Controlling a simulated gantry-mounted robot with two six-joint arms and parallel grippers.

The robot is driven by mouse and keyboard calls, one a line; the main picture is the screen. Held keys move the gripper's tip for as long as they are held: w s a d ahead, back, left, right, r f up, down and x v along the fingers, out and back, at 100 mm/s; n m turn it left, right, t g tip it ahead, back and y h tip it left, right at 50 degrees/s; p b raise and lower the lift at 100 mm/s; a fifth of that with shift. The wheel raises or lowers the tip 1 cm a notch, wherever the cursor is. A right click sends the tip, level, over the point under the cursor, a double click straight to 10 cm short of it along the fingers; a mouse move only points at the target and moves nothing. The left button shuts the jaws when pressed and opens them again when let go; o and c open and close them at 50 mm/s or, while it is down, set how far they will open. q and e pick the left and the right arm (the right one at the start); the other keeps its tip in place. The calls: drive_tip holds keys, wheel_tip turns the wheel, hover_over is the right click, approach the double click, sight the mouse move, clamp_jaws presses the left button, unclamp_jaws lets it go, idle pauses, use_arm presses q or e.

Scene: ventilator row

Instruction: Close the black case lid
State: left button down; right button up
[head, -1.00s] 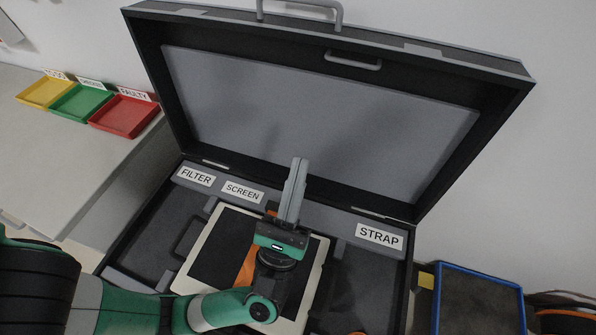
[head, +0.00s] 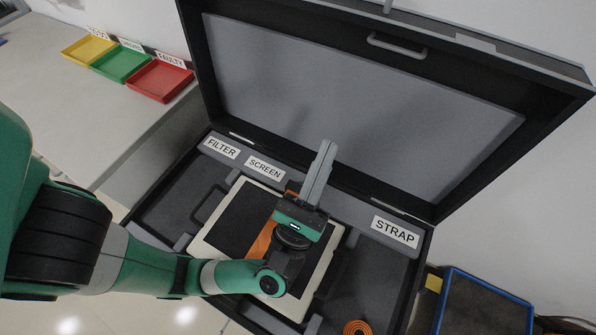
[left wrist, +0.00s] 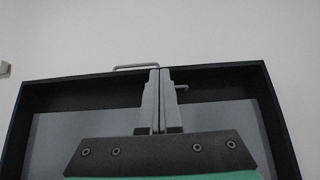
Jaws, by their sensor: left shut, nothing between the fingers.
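The black case lid (head: 350,95) stands open, tilted up at the back of the case, with a grey inner panel and a small inner handle (head: 397,47). It also shows in the left wrist view (left wrist: 225,105), with a handle on its top edge. The case base (head: 165,200) lies open below, with FILTER, SCREEN and STRAP labels along its back. My left gripper (head: 325,150) is shut and empty, over the base and in front of the lid's inner face, pointing toward it. The wrist view shows its closed fingers (left wrist: 155,100). I do not see my right gripper.
In the base lie a cream-framed dark screen (head: 237,215) and an orange coil (head: 357,328). Yellow, green and red trays (head: 160,80) sit on a counter at left. A blue-rimmed bin (head: 490,285) stands at right. My left arm crosses the base's front left.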

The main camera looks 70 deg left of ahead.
use_arm(q)
drive_tip(key=s+d+b, duration=0.1)
drive_tip(key=s+d, duration=0.7)
drive_tip(key=s, duration=0.1)
drive_tip(key=shift+s+d+f, duration=0.15)
drive_tip(key=shift+s+f, duration=0.2)
drive_tip(key=shift+s, duration=0.05)
